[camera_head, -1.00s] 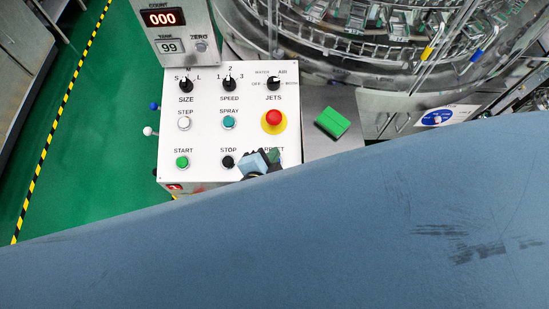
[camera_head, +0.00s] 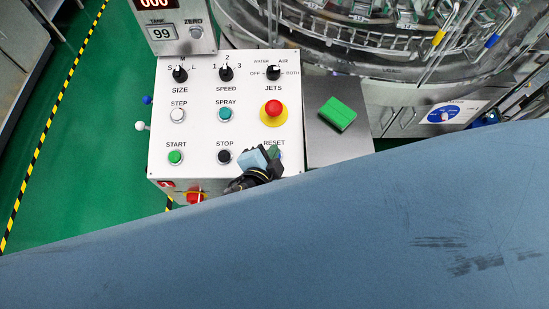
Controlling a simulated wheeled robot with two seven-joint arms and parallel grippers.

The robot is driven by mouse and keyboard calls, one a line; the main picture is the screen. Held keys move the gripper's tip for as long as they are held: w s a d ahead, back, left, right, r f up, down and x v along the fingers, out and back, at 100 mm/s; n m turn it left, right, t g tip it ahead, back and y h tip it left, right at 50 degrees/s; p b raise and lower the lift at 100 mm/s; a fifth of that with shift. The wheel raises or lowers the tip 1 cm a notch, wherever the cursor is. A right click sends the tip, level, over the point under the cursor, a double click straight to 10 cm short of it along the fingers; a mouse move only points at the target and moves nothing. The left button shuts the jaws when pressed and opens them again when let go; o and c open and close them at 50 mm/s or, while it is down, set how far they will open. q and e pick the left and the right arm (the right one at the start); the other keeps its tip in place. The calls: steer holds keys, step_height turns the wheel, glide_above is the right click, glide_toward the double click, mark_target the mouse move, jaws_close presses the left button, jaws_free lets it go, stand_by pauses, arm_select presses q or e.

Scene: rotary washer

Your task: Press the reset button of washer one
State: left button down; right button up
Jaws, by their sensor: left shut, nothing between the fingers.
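The white control panel (camera_head: 192,135) of the washer stands left of the middle, with labelled buttons and knobs. The RESET label (camera_head: 274,143) shows at its lower right. The reset button below that label is mostly hidden behind my gripper; a small bluish bit at its right edge may be part of it. My right gripper is not in view.
Close by are the black STOP button (camera_head: 224,157), the red emergency knob (camera_head: 274,108) on yellow, and the blue-green SPRAY button (camera_head: 226,114). A green block (camera_head: 337,114) lies on the grey plate at right. The round metal washer (camera_head: 350,60) fills the back.

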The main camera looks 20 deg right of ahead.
arm_select(q)
steer(key=shift+w+d+f+b, duration=0.1)
steer(key=shift+w+f+b, duration=0.1)
steer(key=shift+f+b, duration=0.4)
steer(key=shift+w+d+f+b, duration=0.1)
steer(key=shift+w+f+b, duration=0.1)
steer(key=shift+f, duration=0.65)
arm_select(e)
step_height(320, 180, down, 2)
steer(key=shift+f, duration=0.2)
arm_select(q)
steer(key=shift+a, duration=0.1)
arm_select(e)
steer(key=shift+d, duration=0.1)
arm_select(q)
steer(key=shift+f, duration=0.1)
steer(key=shift+w+f, duration=0.1)
steer(key=shift+f, duration=0.2)
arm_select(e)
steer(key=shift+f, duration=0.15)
